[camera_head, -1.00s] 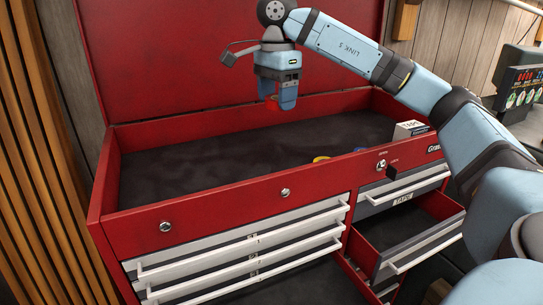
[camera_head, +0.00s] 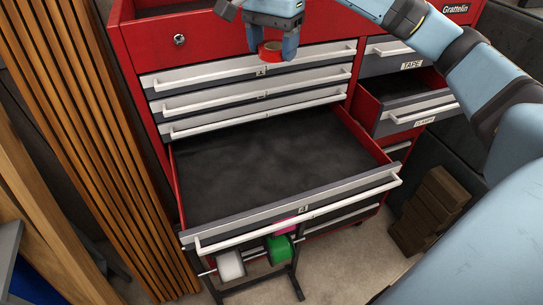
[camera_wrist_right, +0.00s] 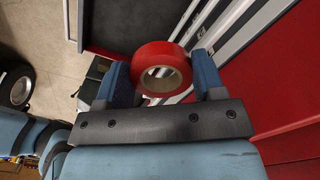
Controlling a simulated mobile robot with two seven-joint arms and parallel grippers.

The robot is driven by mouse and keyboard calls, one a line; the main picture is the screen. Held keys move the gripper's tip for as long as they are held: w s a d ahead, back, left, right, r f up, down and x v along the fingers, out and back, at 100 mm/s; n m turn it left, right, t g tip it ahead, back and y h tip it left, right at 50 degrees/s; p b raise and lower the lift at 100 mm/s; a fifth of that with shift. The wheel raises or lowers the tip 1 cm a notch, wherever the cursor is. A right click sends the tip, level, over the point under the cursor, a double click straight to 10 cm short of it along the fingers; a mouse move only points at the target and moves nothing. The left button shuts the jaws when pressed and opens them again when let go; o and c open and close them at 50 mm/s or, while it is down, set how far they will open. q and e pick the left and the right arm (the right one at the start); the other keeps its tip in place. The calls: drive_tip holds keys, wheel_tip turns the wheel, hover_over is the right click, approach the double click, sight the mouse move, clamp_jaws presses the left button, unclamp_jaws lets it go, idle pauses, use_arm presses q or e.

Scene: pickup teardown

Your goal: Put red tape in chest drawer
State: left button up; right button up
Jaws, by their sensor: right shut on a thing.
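The red tape (camera_head: 270,54) is a roll held between the fingertips of my right gripper (camera_head: 272,47), in front of the upper drawers of the red tool chest (camera_head: 215,38). In the right wrist view the red tape (camera_wrist_right: 161,66) sits between the blue fingers of the right gripper (camera_wrist_right: 163,85), its hole facing the camera. A wide lower-left drawer (camera_head: 265,160) of the chest is pulled out and its dark inside looks empty. A smaller drawer (camera_head: 410,106) on the right is also pulled out, below a closed drawer labelled TAPE (camera_head: 411,64). My left gripper is not in view.
Wooden slats (camera_head: 90,130) line the left side. Brown wooden blocks (camera_head: 430,210) sit on the floor at the right.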

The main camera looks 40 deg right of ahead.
drive_tip(key=p, duration=0.2)
hover_over(273, 161)
wheel_tip(273, 161, down, 23)
drive_tip(key=shift+s, duration=0.1)
drive_tip(key=shift+d+f, duration=0.1)
drive_tip(key=shift+f, duration=2.55)
drive_tip(key=shift+f, duration=0.1)
drive_tip(key=o, duration=0.9)
